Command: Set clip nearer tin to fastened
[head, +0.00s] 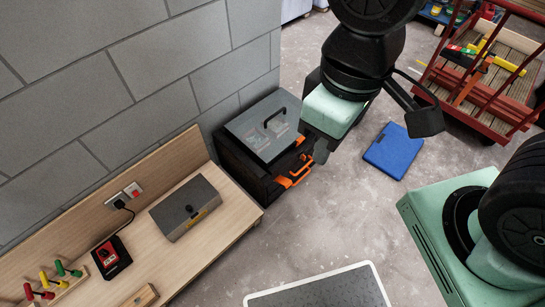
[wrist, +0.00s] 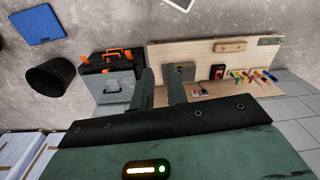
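A black toolbox (head: 232,158) with a grey lid panel stands on the floor against the wall, and it also shows in the wrist view (wrist: 95,66). Its front has an orange handle (wrist: 112,49) between two orange clips. The clip nearer the bench (head: 284,182) is the right one in the wrist view (wrist: 138,53); I cannot tell its position. The other clip (wrist: 83,58) is at the far side. A grey box (head: 180,202), probably the tin, lies on the bench. My gripper (wrist: 163,78) is open and empty, apart from the toolbox; in the head view my arm partly hides it.
The wooden bench (head: 150,270) holds a red-and-black charger (head: 111,257) and coloured-handled tools (head: 45,284). A blue flat case (head: 393,151) lies on the floor. A red cart (head: 480,80) stands at upper right. A black tub (wrist: 50,78) shows in the wrist view. Floor before the toolbox is clear.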

